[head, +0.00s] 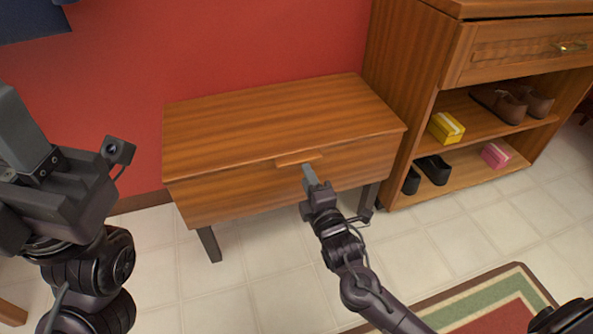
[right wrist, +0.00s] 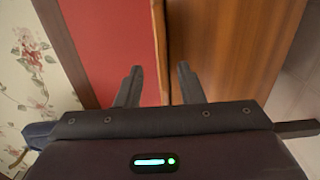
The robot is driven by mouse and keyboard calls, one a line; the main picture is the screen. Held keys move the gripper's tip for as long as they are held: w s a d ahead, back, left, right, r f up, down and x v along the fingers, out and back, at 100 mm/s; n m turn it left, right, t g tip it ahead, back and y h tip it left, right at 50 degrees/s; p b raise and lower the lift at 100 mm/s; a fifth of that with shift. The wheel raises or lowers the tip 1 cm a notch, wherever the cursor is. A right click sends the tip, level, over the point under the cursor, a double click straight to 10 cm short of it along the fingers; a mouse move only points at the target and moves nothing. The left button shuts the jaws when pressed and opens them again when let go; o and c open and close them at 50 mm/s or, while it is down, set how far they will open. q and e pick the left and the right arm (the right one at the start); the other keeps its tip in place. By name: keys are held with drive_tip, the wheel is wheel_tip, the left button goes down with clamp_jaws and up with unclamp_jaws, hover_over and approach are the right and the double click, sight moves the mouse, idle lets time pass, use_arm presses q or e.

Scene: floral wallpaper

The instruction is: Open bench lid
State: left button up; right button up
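The wooden bench (head: 280,128) stands against the red wall with its lid lying flat and closed. A small wooden lip (head: 298,158) sticks out at the middle of the lid's front edge. My right gripper (head: 308,172) is at the front of the bench, just below and close to this lip; contact cannot be told. In the right wrist view its two fingers (right wrist: 158,84) are apart, with a wood edge (right wrist: 163,50) showing between them. My left gripper (head: 18,130) is raised at the far left, away from the bench; its fingertips do not show clearly.
A wooden shoe cabinet (head: 410,75) stands close to the bench's right end, with shoes (head: 500,103), a yellow box (head: 446,127) and a pink box (head: 496,154) on its shelves. A rug (head: 480,305) lies at front right. Tiled floor before the bench is clear.

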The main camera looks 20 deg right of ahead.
sight(300, 163)
drive_tip(key=w+b, duration=0.2)
drive_tip(key=w, duration=0.3)
drive_tip(key=shift+w+a, duration=0.1)
drive_tip(key=shift+w, duration=0.3)
drive_tip(key=shift+f, duration=0.1)
clamp_jaws()
